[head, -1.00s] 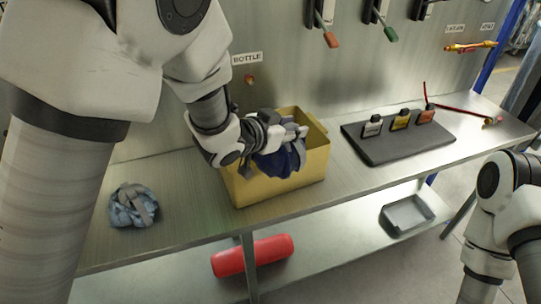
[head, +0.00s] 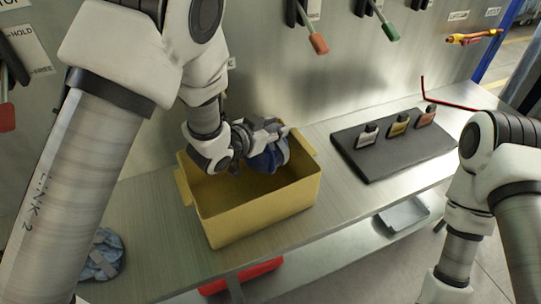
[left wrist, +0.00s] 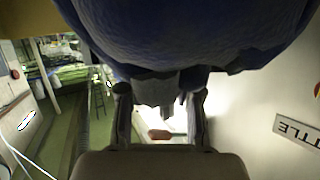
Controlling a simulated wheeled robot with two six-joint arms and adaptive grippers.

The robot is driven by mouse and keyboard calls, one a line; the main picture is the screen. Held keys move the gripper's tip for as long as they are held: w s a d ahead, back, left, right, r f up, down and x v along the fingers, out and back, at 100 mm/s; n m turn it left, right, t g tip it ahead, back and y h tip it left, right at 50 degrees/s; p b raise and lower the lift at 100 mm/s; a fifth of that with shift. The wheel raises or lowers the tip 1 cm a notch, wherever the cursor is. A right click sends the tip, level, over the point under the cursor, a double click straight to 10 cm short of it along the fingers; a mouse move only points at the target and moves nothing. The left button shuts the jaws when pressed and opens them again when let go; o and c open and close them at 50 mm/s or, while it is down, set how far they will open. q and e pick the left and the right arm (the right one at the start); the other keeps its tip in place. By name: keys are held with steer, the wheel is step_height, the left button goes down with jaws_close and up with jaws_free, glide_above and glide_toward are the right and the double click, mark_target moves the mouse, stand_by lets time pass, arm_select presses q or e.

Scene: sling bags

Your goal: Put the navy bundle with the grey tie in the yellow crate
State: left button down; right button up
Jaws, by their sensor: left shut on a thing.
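The navy bundle (head: 268,160) is in my left gripper (head: 264,137), which is shut on it. It overlaps the back right part of the yellow crate (head: 265,212) in the head view; I cannot tell how far it is above or inside the crate. A little grey shows near the fingers, but the tie is mostly hidden. In the left wrist view the navy bundle (left wrist: 190,35) fills the top, against the fingers (left wrist: 160,105). The crate's visible interior is otherwise empty. My right arm shows at the right, but its gripper is out of view.
A light blue bundle with a grey tie (head: 102,256) lies on the bench left of the crate. A dark board (head: 390,155) with several tagged blocks lies to the right. A metal panel stands behind.

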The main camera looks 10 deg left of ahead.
arm_select(q)
steer(key=f, duration=0.3)
steer(key=w+f+p, duration=0.1)
steer(key=f, duration=0.2)
steer(key=shift+w+a+f, duration=0.1)
steer(key=shift+w+a, duration=0.1)
steer(key=f, duration=0.2)
steer(key=f+p, duration=0.1)
steer(key=shift+s+d+f, duration=0.15)
steer(key=shift+s+f, duration=0.25)
steer(key=shift+w+f, duration=0.2)
steer(key=shift+f, duration=0.1)
steer(key=c, duration=0.8)
jaws_free()
steer(key=shift+s, duration=0.15)
steer(key=shift+o, duration=0.2)
arm_select(e)
steer(key=shift+w+r, duration=0.15)
steer(key=shift+r, duration=0.45)
steer(key=shift+w+r, duration=0.15)
steer(key=shift+r, duration=0.4)
